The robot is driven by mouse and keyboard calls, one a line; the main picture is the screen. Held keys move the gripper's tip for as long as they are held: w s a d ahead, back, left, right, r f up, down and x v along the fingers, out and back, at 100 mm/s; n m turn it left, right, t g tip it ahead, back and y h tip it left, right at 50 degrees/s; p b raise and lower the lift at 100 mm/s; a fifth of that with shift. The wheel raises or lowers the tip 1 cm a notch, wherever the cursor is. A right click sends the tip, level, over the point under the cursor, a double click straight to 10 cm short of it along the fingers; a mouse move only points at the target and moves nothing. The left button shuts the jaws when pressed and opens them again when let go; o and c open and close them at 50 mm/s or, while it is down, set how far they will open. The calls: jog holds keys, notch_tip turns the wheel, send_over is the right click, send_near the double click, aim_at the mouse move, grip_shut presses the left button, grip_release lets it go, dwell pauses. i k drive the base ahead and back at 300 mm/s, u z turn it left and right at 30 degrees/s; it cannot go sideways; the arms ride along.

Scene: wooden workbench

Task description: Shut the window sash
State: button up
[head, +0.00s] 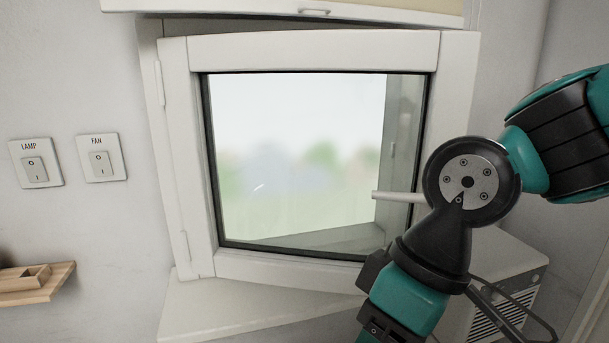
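The white window sash (458,90) stands ajar, with hinges on its left side and its right side swung out from the white window frame (150,60). Its glass pane (290,150) shows a blurred outdoor scene. A pale bar-like handle (398,197) shows near the sash's right side, its right end hidden behind my arm. My teal and black arm comes in from the right and bends down in front of the sash's lower right corner. My gripper is not in view; the arm runs out at the bottom edge.
A window sill (215,305) lies below the sash. A white vented box (520,265) stands at the lower right, partly behind my arm. LAMP (35,162) and FAN (101,158) switches are on the left wall, above a small wooden shelf (45,290). A cream blind (400,12) hangs above.

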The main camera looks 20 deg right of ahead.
aim_at(448, 60)
jog(key=z, duration=1)
jog(key=k, duration=0.65)
jog(key=u, duration=1.45)
